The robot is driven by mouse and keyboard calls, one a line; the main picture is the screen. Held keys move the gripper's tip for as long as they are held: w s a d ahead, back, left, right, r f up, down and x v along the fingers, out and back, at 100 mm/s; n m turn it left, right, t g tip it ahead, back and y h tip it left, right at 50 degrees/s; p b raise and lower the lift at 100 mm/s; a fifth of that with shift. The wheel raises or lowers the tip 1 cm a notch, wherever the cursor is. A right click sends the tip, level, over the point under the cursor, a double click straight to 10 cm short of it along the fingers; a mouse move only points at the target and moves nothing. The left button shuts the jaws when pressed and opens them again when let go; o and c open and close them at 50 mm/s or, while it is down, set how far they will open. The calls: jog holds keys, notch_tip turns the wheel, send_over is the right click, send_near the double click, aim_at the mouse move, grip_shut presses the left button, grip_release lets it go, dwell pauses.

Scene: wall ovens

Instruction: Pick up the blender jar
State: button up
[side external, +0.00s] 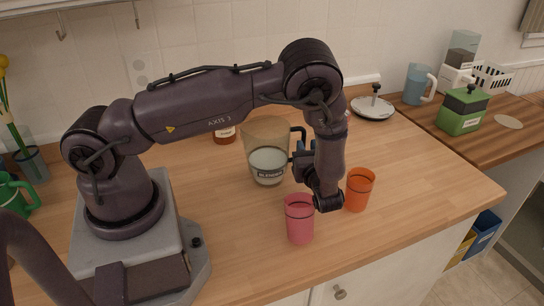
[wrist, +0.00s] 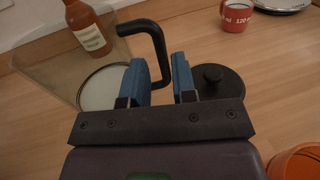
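The blender jar (side external: 267,133) is a clear jar with a pale base and a label, standing on the wooden counter. Its black handle (side external: 299,131) faces right, toward my gripper. In the wrist view the jar (wrist: 62,62) is at the left, and its handle (wrist: 156,40) reaches down toward the gap between my fingers. My gripper (wrist: 162,80) has two blue fingers, open with a narrow gap; the handle's lower part shows in or just beyond it. Contact cannot be told. In the side view my wrist hides most of the gripper.
A pink cup (side external: 299,220) and an orange cup (side external: 359,189) stand in front of the jar. A sauce bottle (wrist: 90,28), a black knobbed lid (wrist: 222,80) and a red measuring cup (wrist: 236,16) are nearby.

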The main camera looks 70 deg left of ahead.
aim_at(304, 139)
jog(key=x, duration=0.4)
jog(key=shift+a, duration=0.3)
jog(key=shift+w, duration=0.1)
grip_shut()
jog(key=shift+r, duration=0.1)
dwell(0.9)
